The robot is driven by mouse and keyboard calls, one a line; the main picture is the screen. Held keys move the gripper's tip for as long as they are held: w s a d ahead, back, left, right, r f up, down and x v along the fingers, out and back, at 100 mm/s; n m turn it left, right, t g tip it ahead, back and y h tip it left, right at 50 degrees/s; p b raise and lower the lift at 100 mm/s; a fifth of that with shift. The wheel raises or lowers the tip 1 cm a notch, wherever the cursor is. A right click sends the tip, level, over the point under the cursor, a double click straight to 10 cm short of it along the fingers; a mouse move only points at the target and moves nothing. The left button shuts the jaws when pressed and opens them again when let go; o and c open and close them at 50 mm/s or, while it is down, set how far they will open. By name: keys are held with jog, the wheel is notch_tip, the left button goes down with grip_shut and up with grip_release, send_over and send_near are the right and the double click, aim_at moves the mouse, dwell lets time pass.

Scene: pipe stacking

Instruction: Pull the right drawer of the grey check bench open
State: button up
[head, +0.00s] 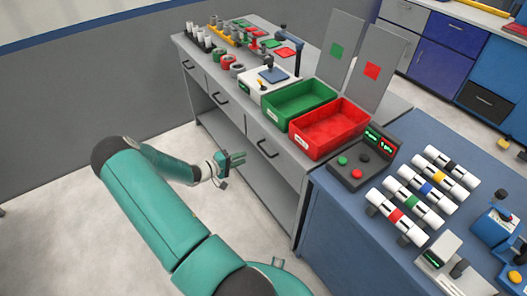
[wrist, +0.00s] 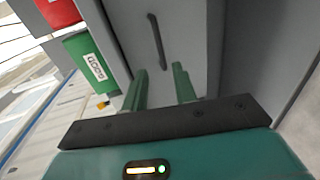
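The grey check bench (head: 215,120) has a row of drawers along its front, each with a dark bar handle. The right drawer (head: 262,135) looks shut, with its handle (head: 267,150) below the green bin. In the wrist view a grey drawer front shows with a dark handle (wrist: 157,42), which appears to be the same one. My gripper (head: 240,158) is in front of the bench, left of that handle in the head view. In the wrist view my gripper (wrist: 160,72) is open and empty, its green fingers apart and the handle ahead of them, not between them.
A green bin (head: 297,101) and a red bin (head: 345,115) stand on the bench top. A blue bench (head: 345,225) with white pipes and a control box adjoins on the right. Floor (head: 150,240) before the grey bench is clear.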

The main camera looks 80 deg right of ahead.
aim_at(264, 151)
jog(key=x, duration=1.2)
jog(key=shift+c, duration=0.2)
jog(key=shift+a, duration=0.1)
grip_shut()
